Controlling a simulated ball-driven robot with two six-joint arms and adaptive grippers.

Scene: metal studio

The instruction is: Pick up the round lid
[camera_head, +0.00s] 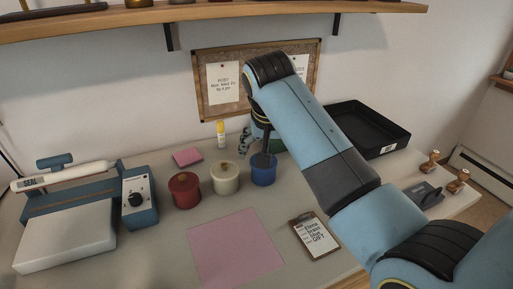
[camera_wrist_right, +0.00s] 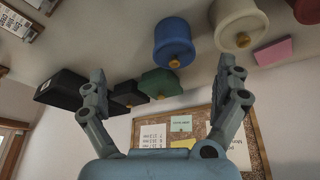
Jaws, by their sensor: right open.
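Several round pots with round lids stand in a row on the table. The red pot (camera_head: 184,190) has a gold knob on its lid, as does the cream pot (camera_head: 225,179). The blue pot (camera_head: 263,173) is at the right of these, its top partly hidden by my right gripper (camera_head: 262,152). In the right wrist view, which is upside down, the blue pot's lid (camera_wrist_right: 172,48) with its knob lies ahead between the open, empty fingers (camera_wrist_right: 162,82). A green lidded container (camera_wrist_right: 158,83) is behind it. I cannot tell which lid is meant. My left gripper is not in view.
A bag sealer (camera_head: 85,205) is at the left. A pink sheet (camera_head: 236,248) and a clipboard (camera_head: 314,238) lie in front. A black tray (camera_head: 372,128) and stamps (camera_head: 429,160) are at the right. A glue stick (camera_head: 220,134) stands behind the pots, below a cork board (camera_head: 200,90).

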